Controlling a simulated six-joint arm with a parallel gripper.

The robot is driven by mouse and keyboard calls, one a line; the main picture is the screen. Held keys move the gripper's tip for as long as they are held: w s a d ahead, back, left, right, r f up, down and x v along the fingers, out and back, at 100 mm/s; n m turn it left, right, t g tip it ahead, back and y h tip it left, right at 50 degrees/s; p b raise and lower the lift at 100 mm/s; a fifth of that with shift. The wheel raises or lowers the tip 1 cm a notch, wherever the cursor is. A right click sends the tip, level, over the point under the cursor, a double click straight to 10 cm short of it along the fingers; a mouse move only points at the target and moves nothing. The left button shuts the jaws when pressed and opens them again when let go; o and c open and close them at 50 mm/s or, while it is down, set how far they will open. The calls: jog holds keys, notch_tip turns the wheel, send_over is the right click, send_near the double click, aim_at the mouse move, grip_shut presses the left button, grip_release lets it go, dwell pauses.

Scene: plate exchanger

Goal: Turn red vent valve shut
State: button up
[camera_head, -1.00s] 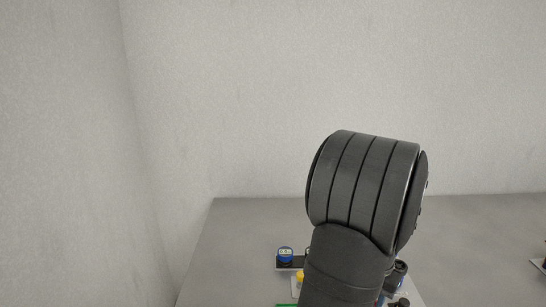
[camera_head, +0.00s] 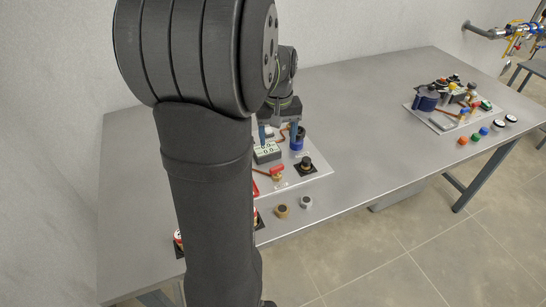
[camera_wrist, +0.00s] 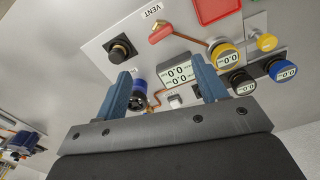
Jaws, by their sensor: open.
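The red vent valve handle (camera_wrist: 162,32) lies beside the "VENT" label on a pale panel (camera_wrist: 95,45) in the wrist view, with a copper pipe running from it. In the head view a red handle on a brass-coloured body (camera_head: 277,170), apparently the same valve, sits at the panel's near side. My gripper (camera_wrist: 163,84) is open and empty, its two blue fingers apart. The handle lies beyond the fingertips, not between them. In the head view my gripper (camera_head: 278,133) is over the panel's far part, behind the display; my arm hides the panel's left side.
A digital display (camera_wrist: 176,74), a black knob (camera_wrist: 121,49), a blue fitting (camera_wrist: 138,88) and several gauges crowd the panel. Two loose caps (camera_head: 281,211) (camera_head: 305,202) lie in front. Another equipment board (camera_head: 440,118) stands at right; the table between is clear.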

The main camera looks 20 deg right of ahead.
aim_at(277, 167)
notch_tip(277, 167, up, 7)
jog(key=n, duration=0.4)
jog(key=f, duration=1.7)
jog(key=shift+s+a+f, duration=0.2)
jog(key=shift+s+a, duration=0.05)
jog(key=shift+s, duration=0.1)
